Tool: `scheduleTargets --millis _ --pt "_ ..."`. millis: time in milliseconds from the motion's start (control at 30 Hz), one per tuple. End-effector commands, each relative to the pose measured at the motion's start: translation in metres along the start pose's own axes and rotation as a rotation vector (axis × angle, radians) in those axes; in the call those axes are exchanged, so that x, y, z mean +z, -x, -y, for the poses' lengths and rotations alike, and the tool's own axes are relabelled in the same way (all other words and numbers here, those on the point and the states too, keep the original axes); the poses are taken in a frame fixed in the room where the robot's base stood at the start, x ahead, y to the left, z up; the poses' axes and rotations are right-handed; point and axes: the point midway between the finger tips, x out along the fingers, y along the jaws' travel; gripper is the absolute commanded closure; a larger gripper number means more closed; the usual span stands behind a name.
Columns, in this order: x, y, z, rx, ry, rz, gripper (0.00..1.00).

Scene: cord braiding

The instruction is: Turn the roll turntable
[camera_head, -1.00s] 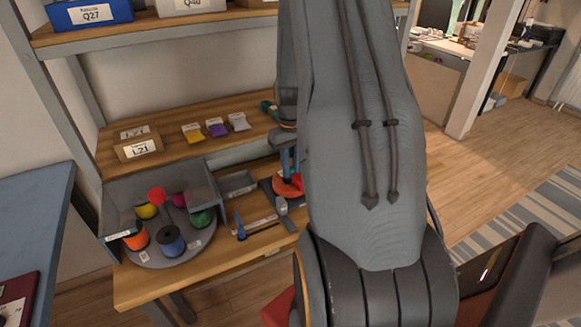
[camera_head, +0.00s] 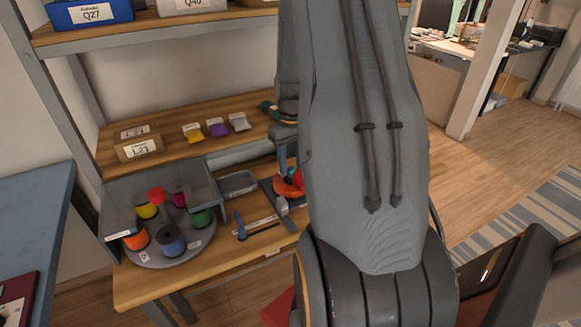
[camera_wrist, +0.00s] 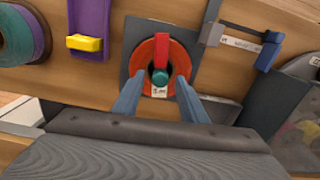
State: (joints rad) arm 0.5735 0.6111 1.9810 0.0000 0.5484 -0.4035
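The roll turntable (camera_head: 190,255) is a grey round plate at the left of the bench in the head view. In the head view my gripper is right of the turntable, mostly hidden by my arm.
A grey walled panel (camera_head: 120,195) stands behind the turntable. A small grey tray (camera_head: 238,184) and a blue clamp-like tool (camera_head: 240,226) lie between the turntable and the red ring. A shelf with a labelled box (camera_head: 138,147) and small coloured packs runs above the bench.

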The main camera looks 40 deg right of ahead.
Motion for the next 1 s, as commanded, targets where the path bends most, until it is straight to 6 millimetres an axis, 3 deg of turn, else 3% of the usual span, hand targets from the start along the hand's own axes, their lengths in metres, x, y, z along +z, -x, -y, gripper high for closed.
scheduleTargets --millis 400,1000 --pt "-0.002 0.057 0.0 0.002 0.001 -0.004 0.61" --pt "-0.001 0.066 0.0 0.001 0.001 -0.002 0.61"
